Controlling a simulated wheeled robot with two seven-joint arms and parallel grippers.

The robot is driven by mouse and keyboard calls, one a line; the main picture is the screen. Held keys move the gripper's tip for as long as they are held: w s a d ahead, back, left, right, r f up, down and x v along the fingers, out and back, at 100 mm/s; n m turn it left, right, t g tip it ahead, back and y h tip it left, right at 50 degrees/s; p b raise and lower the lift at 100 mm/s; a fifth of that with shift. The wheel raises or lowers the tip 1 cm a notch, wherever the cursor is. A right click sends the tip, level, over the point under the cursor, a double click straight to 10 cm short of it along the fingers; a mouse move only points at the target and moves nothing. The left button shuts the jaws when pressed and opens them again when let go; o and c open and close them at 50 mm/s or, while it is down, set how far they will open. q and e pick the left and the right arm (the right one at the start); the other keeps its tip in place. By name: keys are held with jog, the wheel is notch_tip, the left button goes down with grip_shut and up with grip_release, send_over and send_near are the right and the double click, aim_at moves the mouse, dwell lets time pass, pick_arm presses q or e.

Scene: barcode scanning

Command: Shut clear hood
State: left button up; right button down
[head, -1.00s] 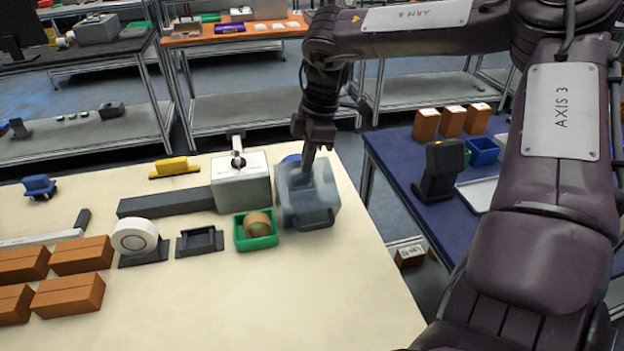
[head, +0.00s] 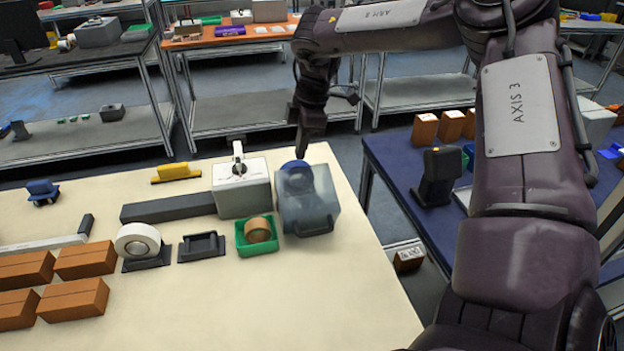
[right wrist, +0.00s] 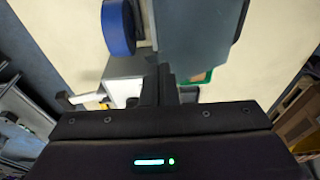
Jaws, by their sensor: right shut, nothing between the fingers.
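The clear hood (head: 312,205) is a bluish see-through box shape at the right end of the white machine (head: 240,188) on the cream table. A dark handle (head: 315,228) runs along its front lower edge. A blue roll (head: 295,166) shows at the hood's back upper edge; I cannot tell if the hood is fully down. My right gripper (head: 301,153) is shut and empty, above and just behind the blue roll, apart from the hood. In the right wrist view its fingers (right wrist: 163,88) are together near the hood (right wrist: 195,35) and blue roll (right wrist: 118,28). My left gripper is not in view.
A green tray (head: 243,249) with a tan tape roll (head: 257,232) stands left of the hood. A dark holder (head: 201,246), a white roll (head: 137,240) and several brown boxes (head: 75,300) lie farther left. The table's front right is clear.

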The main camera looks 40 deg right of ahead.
jog(key=shift+w+d+f, duration=0.25)
jog(key=shift+w+d, duration=0.3)
jog(key=shift+w, duration=0.5)
jog(key=shift+w+d+f, duration=0.2)
jog(key=shift+w+d, duration=0.4)
jog(key=shift+w, duration=0.5)
jog(key=shift+w+d+f, duration=0.25)
jog(key=shift+w+d, duration=0.3)
jog(key=shift+w, duration=0.5)
jog(key=shift+s+r, duration=0.1)
jog(key=shift+p, duration=0.3)
notch_tip(320, 180, up, 5)
jog(key=p, duration=0.3)
